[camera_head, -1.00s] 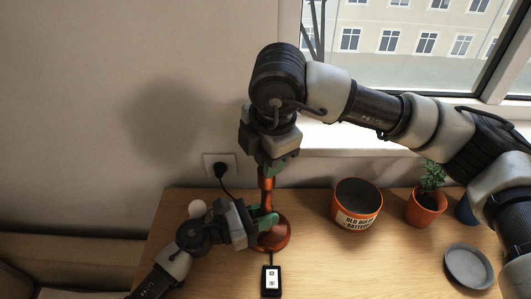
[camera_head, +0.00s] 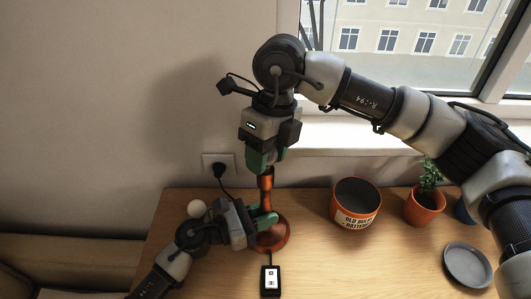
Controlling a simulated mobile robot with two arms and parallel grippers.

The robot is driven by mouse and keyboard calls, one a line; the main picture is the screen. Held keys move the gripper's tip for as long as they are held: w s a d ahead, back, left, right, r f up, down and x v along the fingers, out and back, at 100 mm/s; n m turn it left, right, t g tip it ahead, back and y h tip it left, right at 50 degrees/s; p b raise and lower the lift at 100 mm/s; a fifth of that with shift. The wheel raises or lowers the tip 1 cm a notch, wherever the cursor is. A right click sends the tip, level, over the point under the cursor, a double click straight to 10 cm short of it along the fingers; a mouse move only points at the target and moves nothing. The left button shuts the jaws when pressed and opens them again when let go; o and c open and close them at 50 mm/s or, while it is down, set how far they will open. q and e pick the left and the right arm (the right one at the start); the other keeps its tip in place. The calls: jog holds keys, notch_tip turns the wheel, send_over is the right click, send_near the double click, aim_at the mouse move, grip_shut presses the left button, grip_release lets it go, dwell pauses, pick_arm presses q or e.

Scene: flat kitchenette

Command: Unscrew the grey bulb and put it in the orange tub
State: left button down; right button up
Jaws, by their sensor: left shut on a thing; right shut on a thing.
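An orange-copper lamp (camera_head: 273,236) stands upright on the table, with a round base and a short stem topped by a socket (camera_head: 266,182). My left gripper (camera_head: 264,218) is shut on the lamp's lower part, from the left. My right gripper (camera_head: 263,164) points down and is shut at the top of the socket. The grey bulb is hidden by its green fingers, so I cannot see how it sits in the socket. The orange tub (camera_head: 348,224), dark inside with an old bulbs and batteries label, stands right of the lamp.
A white round thing (camera_head: 197,208) shows behind my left wrist. A potted plant (camera_head: 424,206) and a grey dish (camera_head: 467,266) are at right. A plug (camera_head: 219,168) is in the wall.

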jog(key=n, duration=0.3)
jog(key=n+h, duration=0.1)
jog(key=n, duration=0.3)
jog(key=shift+g, duration=0.3)
jog(key=n+h, duration=0.1)
jog(key=n, duration=0.6)
jog(key=n+h, duration=0.1)
jog(key=n, duration=0.3)
jog(key=shift+w+t, duration=0.1)
jog(key=shift+t, duration=0.3)
jog(key=n, duration=0.4)
jog(key=shift+n+t+h, duration=0.3)
jog(key=shift+t, duration=0.1)
jog(key=n, duration=0.4)
jog(key=shift+n+t, duration=0.4)
jog(key=n, duration=0.4)
jog(key=shift+t, duration=0.4)
jog(key=n, duration=0.5)
jog(key=shift+a+t+y, duration=0.1)
jog(key=shift+t+y, duration=0.3)
jog(key=n, duration=0.3)
jog(key=shift+n+y, duration=0.3)
jog(key=shift+n, duration=0.1)
